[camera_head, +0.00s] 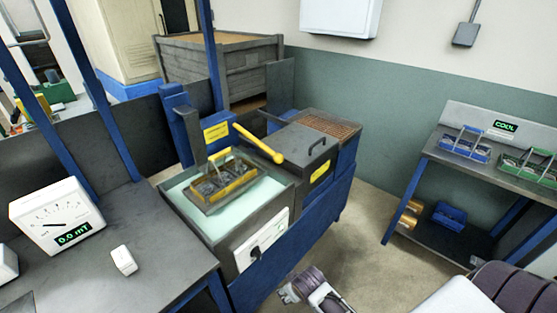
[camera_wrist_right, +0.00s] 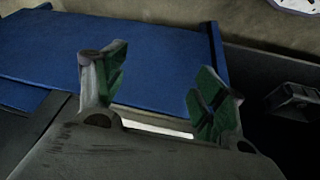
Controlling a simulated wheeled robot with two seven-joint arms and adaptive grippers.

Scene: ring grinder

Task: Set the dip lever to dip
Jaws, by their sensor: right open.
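The yellow dip lever (camera_head: 258,143) has a round knob at its right end and slants down to the right over the machine. A yellow-edged basket (camera_head: 222,184) with dark parts hangs at the tank of pale green liquid (camera_head: 187,197). My right gripper (camera_head: 287,292) is at the bottom of the head view, in front of and below the machine, well apart from the lever. In the right wrist view my right gripper (camera_wrist_right: 158,88) is open and empty, its green-padded fingers spread. The lever does not show there. My left gripper is out of view.
A lidded dark box (camera_head: 305,148) with a handle stands right of the tank. A meter reading 0.0 mT (camera_head: 60,217) sits on the left bench. A right-hand table (camera_head: 473,172) holds blue and green racks. Open floor (camera_head: 365,235) lies between.

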